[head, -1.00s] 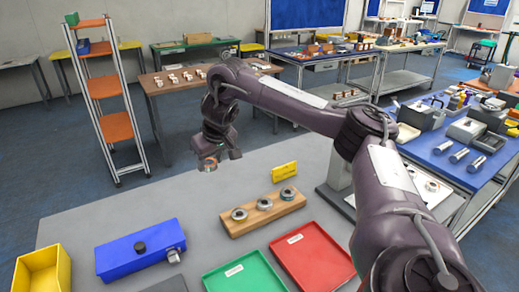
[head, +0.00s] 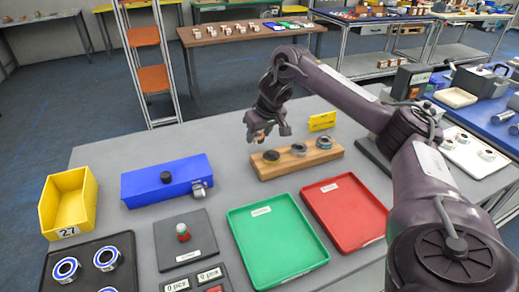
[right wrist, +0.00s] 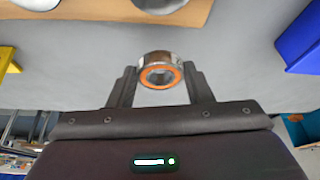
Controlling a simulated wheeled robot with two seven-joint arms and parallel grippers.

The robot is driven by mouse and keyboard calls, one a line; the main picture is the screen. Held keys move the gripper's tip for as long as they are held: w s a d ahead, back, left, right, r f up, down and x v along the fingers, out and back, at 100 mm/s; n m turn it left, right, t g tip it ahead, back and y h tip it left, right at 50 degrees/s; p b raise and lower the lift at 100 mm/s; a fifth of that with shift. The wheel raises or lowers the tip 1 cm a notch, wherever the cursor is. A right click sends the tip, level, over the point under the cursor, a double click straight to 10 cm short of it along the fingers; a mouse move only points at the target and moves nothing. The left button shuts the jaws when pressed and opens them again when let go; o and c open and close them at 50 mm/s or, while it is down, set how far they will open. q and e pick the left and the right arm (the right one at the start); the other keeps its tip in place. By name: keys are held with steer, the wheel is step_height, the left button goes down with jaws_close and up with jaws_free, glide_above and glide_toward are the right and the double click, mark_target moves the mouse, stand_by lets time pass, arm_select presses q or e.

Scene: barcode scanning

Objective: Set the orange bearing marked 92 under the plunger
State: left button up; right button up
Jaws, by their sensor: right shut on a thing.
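My right gripper (head: 264,136) is shut on an orange bearing (right wrist: 160,72) and holds it above the grey table, just beyond the left end of the wooden block. In the right wrist view the bearing sits between the fingertips, its orange ring and open bore facing the camera. The mark 92 cannot be read. A grey stand (head: 408,78) is at the right, partly hidden behind my right arm; I cannot tell whether it carries the plunger. My left gripper is not in view.
The wooden block (head: 262,172) bears three bearings. Green tray (head: 270,238) and red tray (head: 345,212) lie in front, empty apart from labels. A blue box (head: 140,186), a yellow bin (head: 50,212) and a dark tray of bearings (head: 85,285) are left. A yellow sign (head: 322,121) stands behind.

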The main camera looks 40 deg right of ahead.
mark_target(261, 140)
steer(key=shift+f, duration=2.15)
steer(key=shift+s, duration=0.1)
steer(key=o, duration=1.1)
steer(key=shift+f, duration=0.1)
steer(key=shift+c, duration=0.2)
